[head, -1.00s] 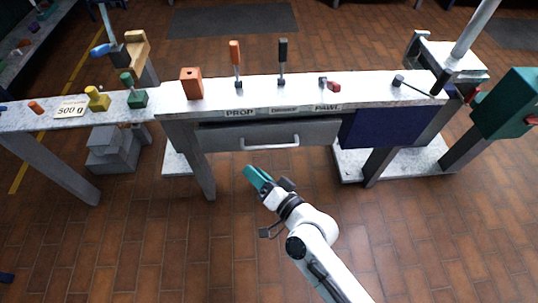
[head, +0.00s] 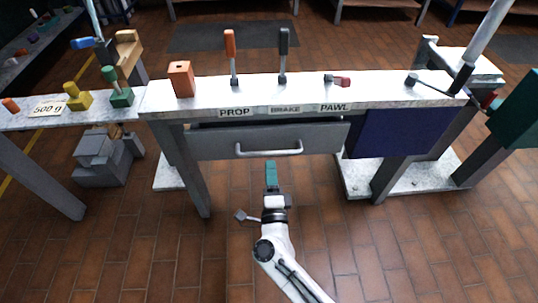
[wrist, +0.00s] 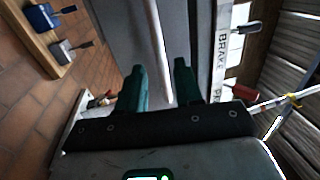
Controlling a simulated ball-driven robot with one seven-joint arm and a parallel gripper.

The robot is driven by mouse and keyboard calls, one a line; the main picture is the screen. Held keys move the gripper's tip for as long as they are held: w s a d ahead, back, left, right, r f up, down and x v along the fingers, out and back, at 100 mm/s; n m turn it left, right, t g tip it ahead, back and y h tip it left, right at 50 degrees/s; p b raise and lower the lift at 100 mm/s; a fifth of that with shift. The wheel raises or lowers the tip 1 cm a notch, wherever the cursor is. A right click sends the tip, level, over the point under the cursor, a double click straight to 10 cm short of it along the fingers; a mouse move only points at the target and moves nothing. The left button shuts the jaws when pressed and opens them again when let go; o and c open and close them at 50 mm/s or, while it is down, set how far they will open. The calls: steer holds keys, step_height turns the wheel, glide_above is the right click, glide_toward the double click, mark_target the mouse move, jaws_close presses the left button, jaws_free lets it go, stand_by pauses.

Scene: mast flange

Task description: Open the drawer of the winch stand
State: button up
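The grey drawer front (head: 215,144) of the winch stand (head: 380,96) sits under the white top, with a dark gap above it; it looks shut. Its silver bar handle (head: 268,153) runs level across the middle. My gripper (head: 271,163) points at the handle from the front, with its teal fingertips just below it in the picture. In the wrist view the two fingers of my gripper (wrist: 158,72) are apart. The handle (wrist: 157,40) shows as a long bar running into the space between them. I cannot tell whether the fingertips reach around it.
Labels PROP, BRAKE (head: 285,109) and PAWL mark the front edge. An orange-handled lever (head: 231,45), a black-handled lever (head: 283,42) and an orange block (head: 181,80) stand on top. A blue panel (head: 397,133) is right of the drawer. The floor in front is clear.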

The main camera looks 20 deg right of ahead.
mark_target(269, 152)
steer(key=b+x, duration=0.1)
steer(key=x, duration=0.5)
steer(key=shift+w, duration=0.1)
jaws_close()
stand_by(0.5)
